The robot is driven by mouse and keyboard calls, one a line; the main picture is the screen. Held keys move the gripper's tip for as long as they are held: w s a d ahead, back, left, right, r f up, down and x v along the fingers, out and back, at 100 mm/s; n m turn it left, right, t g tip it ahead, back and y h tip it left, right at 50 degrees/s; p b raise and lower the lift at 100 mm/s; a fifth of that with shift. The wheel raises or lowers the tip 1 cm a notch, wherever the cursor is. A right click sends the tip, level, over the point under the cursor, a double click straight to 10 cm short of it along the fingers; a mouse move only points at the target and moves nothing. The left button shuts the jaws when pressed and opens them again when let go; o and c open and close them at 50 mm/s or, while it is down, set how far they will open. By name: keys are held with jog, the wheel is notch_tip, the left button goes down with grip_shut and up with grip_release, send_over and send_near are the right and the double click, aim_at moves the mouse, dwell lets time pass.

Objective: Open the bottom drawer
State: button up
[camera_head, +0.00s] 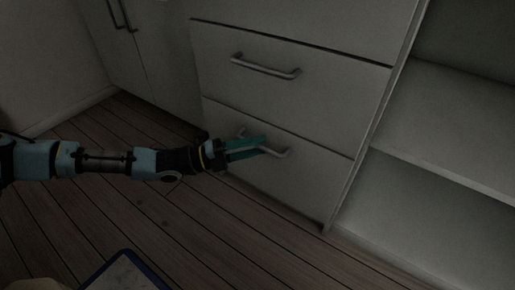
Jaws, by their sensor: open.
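The bottom drawer (305,180) is the lowest white front of the cabinet, just above the floor, and it looks closed. Its metal handle (279,153) is a horizontal bar, partly hidden by my gripper. My gripper (265,145), with green fingers, is open and reaches in from the left at the handle. The fingers overlap the middle of the bar in this view. I cannot tell whether they touch it or whether the bar lies between them.
Another closed drawer (330,98) with a bar handle (265,69) is directly above. Open shelves (450,125) stand to the right. A cabinet door (165,60) is at the left. A dark-edged flat object (125,270) shows at the bottom. The wooden floor (190,235) before the drawers is clear.

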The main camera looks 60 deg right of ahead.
jog(key=shift+s+d, duration=0.2)
jog(key=shift+s, duration=0.05)
grip_shut()
dwell(1.4)
